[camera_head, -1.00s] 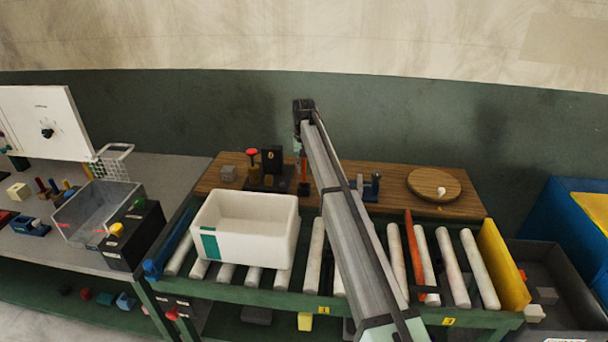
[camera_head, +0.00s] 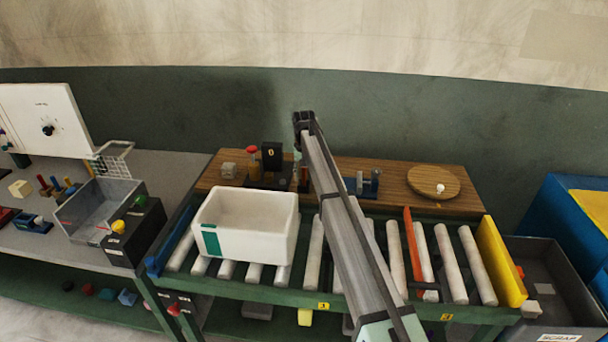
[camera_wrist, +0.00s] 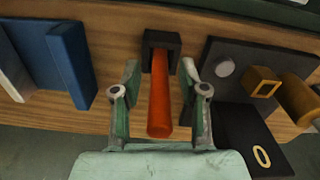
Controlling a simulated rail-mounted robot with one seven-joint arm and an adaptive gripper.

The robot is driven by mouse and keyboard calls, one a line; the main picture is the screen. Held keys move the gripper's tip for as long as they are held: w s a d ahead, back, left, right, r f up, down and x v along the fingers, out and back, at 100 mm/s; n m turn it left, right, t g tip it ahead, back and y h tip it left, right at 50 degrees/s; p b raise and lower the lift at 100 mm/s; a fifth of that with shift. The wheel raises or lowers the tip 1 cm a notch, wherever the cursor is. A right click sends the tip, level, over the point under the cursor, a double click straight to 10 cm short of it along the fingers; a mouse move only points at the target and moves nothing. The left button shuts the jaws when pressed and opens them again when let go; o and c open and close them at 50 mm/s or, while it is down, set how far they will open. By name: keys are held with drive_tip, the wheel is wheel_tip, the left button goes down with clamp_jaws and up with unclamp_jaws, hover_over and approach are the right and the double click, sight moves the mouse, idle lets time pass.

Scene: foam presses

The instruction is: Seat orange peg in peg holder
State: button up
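In the wrist view the orange peg (camera_wrist: 160,105) runs from the black square peg holder (camera_wrist: 153,37) toward the camera. Its far end meets the holder's opening, and it looks roughly upright; how deep it sits cannot be told. My gripper (camera_wrist: 160,72) is open, one finger on each side of the peg, with a visible gap on both sides. In the head view my gripper (camera_head: 301,150) is above the wooden board (camera_head: 400,200), small and partly hidden by my arm; the peg is hard to make out there.
A dark plate with a yellow square ring (camera_wrist: 263,83) stands right of the peg in the wrist view, and a blue block (camera_wrist: 70,62) stands left. In the head view a white bin (camera_head: 247,252) sits on the rollers before the board. A round wooden disc (camera_head: 425,183) lies right.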

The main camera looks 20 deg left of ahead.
drive_tip(key=shift+r, duration=0.1)
wheel_tip(320, 180, up, 12)
drive_tip(key=b, duration=0.3)
drive_tip(key=shift+r, duration=0.1)
idle(0.3)
